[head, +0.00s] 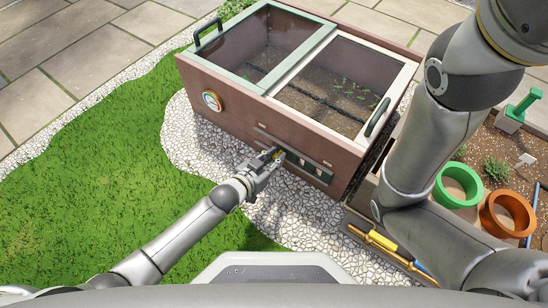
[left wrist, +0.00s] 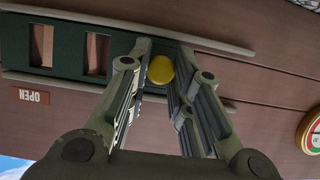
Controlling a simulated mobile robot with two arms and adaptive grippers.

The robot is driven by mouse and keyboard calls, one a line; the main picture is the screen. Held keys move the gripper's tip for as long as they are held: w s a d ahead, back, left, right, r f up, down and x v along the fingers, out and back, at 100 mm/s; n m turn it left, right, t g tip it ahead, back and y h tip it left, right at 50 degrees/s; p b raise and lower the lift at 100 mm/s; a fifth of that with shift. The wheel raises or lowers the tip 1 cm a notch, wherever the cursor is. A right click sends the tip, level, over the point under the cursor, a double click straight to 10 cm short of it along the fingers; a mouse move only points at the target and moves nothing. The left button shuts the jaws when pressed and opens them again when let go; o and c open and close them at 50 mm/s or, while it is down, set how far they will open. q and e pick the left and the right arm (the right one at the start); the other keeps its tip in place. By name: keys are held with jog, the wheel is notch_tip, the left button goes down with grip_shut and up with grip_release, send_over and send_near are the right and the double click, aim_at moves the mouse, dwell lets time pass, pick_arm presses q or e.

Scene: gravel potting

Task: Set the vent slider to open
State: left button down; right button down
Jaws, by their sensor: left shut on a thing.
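The vent slider is a dark green plate (left wrist: 70,50) with cut-out slots, set between two rails on the front wall of the brown cold frame (head: 340,155). The plate also shows in the head view (head: 318,172), to the right of my left gripper (head: 272,156). A yellow knob (left wrist: 160,69) sits at the plate's end, between the fingers of my left gripper (left wrist: 160,80), which is shut on it. A red OPEN label (left wrist: 30,96) shows beside the slotted part, upside down in the left wrist view. My right gripper is out of view; only its arm shows.
A round dial (head: 212,100) is on the frame's front, left of the slider. Two glazed lids with handles cover the frame. Green (head: 458,185) and orange (head: 508,213) pots stand at the right, beyond my right arm. Pale gravel (head: 200,145) and grass lie in front.

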pick_arm(q)
jog(key=shift+s+d, duration=0.2)
jog(key=shift+d, duration=0.05)
jog(key=c, duration=1.3)
grip_release()
jog(key=shift+o, duration=0.2)
jog(key=shift+a, duration=0.1)
jog(key=v, duration=1.2)
jog(key=shift+f, duration=0.1)
